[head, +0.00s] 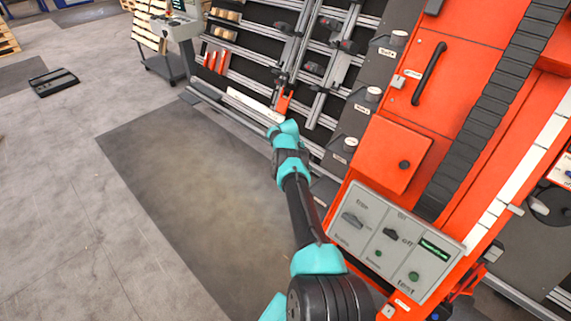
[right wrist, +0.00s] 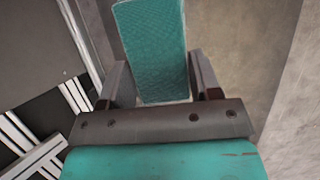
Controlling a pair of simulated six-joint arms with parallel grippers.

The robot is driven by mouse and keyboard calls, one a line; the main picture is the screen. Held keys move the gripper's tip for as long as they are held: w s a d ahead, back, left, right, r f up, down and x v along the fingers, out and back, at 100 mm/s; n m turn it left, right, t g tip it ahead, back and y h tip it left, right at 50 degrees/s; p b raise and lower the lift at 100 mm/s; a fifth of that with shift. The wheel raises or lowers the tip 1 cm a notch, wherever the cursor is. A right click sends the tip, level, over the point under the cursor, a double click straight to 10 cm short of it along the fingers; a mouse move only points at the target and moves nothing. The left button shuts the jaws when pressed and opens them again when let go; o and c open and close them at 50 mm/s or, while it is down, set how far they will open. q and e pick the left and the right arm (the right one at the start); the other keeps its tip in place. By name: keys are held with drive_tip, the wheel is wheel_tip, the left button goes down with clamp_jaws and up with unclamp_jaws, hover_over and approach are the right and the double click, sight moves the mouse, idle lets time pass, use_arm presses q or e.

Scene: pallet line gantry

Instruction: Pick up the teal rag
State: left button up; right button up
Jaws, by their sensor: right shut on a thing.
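The teal rag (right wrist: 152,45) shows in the right wrist view as a flat, textured teal piece between the two dark fingers. My right gripper (right wrist: 158,62) is shut on it, with a finger at each side, and the rag extends past the fingertips to the top of the picture. In the head view my right arm reaches up toward the foot of the rail rack. There I cannot clearly tell the rag from the teal parts of the arm. My left gripper is in neither view.
A rack with metal rails (head: 318,60) and orange parts stands just beyond the arm. An orange machine (head: 400,100) with a grey control panel (head: 388,240) fills the right side. A dark floor mat (head: 190,200) lies clear at left; a black object (head: 54,82) lies farther off.

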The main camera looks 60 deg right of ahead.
idle(0.5)
drive_tip(key=o, duration=0.4)
drive_tip(key=shift+c, duration=1.6)
drive_tip(key=shift+w, duration=0.1)
